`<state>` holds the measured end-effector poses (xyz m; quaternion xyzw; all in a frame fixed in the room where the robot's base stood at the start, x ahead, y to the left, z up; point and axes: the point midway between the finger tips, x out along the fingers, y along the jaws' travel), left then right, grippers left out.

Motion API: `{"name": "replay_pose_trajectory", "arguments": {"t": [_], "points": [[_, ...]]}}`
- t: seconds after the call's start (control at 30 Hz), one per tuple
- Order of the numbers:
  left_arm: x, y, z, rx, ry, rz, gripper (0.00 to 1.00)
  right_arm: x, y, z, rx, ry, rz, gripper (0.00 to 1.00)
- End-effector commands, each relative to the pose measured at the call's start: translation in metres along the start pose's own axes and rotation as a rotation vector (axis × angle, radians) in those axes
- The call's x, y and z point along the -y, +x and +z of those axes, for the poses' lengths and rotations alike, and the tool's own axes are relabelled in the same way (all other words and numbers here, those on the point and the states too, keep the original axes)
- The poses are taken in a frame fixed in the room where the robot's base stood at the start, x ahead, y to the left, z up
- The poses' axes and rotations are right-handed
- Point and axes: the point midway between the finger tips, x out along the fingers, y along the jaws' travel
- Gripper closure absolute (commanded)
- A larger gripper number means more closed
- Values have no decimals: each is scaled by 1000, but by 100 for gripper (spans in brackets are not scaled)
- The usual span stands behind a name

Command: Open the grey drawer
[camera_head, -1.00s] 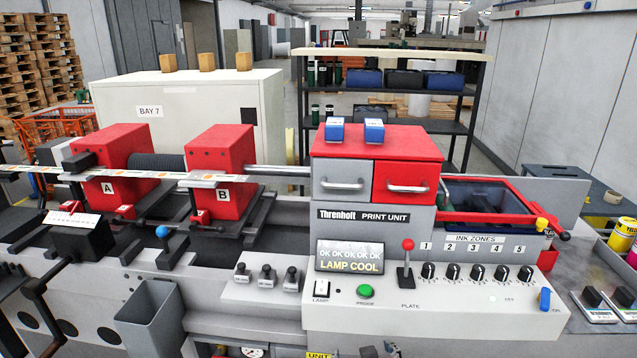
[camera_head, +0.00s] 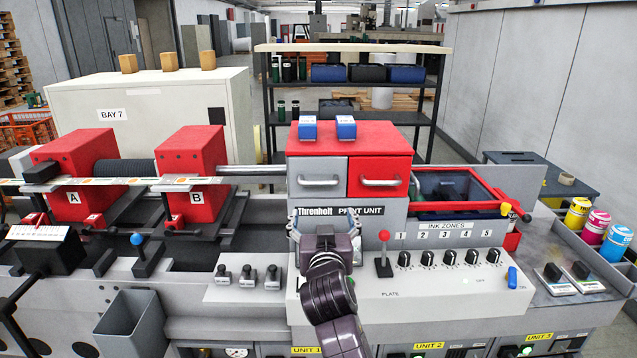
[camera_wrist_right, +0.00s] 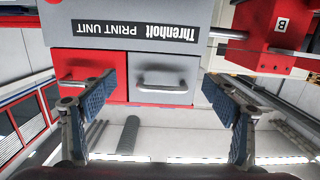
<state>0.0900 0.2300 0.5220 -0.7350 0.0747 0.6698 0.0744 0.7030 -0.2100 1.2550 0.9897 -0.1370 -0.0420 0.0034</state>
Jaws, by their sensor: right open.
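The grey drawer (camera_head: 317,170) is shut, on the left side of the red-topped print unit, with a silver bar handle (camera_head: 318,183) across its front. In the right wrist view, which looks upside down, the grey drawer (camera_wrist_right: 178,66) faces me and its handle (camera_wrist_right: 162,86) lies between the fingers in the picture. My right gripper (camera_head: 325,220) is open and empty, in front of the print unit and below the drawer in the head view. It appears apart from the handle (camera_wrist_right: 162,86). My left gripper is not in view.
A red drawer (camera_head: 380,172) with its own handle sits right beside the grey one. Two blue-and-white boxes (camera_head: 326,128) stand on the unit's top. A red-knobbed lever (camera_head: 384,256) and several dials are on the panel to the right of my right arm.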

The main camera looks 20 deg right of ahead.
Motion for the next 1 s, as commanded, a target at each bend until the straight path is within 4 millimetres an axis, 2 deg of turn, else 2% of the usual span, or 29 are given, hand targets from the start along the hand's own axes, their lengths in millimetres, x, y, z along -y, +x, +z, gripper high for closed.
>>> {"name": "replay_pose_trajectory", "arguments": {"t": [0.03, 0.1, 0.2, 0.37, 0.7, 1.0], "points": [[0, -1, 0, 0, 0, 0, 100, 4, 3, -19, -35, 9, 2, 19], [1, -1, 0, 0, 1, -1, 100, 6, 6, -35, -67, 14, 4, 19], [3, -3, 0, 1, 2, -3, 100, 8, 9, -44, -83, 18, 5, 19], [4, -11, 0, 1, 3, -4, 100, 7, 24, -48, -84, 15, 6, 19], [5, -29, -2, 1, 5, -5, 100, 7, 69, -50, -81, 17, 6, 19], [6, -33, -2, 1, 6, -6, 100, 6, 84, -49, -83, 17, 5, 19]]}}
